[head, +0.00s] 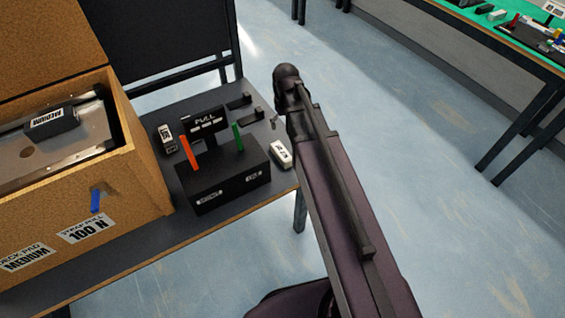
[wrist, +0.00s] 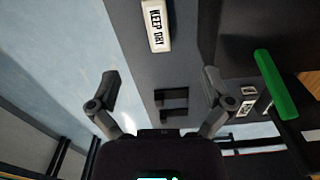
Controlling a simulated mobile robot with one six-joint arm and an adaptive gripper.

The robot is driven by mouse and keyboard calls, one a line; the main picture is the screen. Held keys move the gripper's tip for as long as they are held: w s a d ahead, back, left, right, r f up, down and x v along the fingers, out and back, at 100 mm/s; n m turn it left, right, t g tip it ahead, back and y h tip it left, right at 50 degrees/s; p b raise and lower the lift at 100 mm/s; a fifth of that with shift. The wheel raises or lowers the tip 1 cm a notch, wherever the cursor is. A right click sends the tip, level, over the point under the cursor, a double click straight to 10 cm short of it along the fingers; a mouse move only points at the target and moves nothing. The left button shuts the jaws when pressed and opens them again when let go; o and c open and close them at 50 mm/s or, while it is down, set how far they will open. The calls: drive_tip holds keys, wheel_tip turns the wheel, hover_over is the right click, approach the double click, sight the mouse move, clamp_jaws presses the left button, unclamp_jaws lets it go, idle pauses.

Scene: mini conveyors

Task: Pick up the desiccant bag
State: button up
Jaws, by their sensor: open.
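The desiccant bag (head: 281,154) is a small white block with black print, lying on the grey table by its right edge, next to a black box. In the wrist view the bag (wrist: 155,27) reads "KEEP DRY" and sits at the top, beyond the fingertips. My gripper (wrist: 161,78) is open and empty, with its two fingers spread wide. The bag is apart from both fingers and lies roughly in line with the gap between them. In the head view my arm hides most of the gripper.
The black box (head: 225,184) with orange and green levers and a "PULL" sign stands left of the bag. The green lever (wrist: 275,84) rises near my right finger in the wrist view. Black brackets (wrist: 171,103) lie on the table. A cardboard carton (head: 150,185) stands further left.

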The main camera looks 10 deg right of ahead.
drive_tip(key=n+b, duration=0.1)
drive_tip(key=b, duration=0.6)
hover_over(282, 151)
wheel_tip(282, 151, down, 8)
drive_tip(key=shift+w+d, duration=0.1)
wheel_tip(282, 151, down, 8)
drive_tip(key=b, duration=0.8)
drive_tip(key=shift+f, duration=0.25)
drive_tip(key=shift+f, duration=0.1)
drive_tip(key=shift+f+b, duration=2.5)
drive_tip(key=shift+b, duration=0.1)
drive_tip(key=c, duration=1.1)
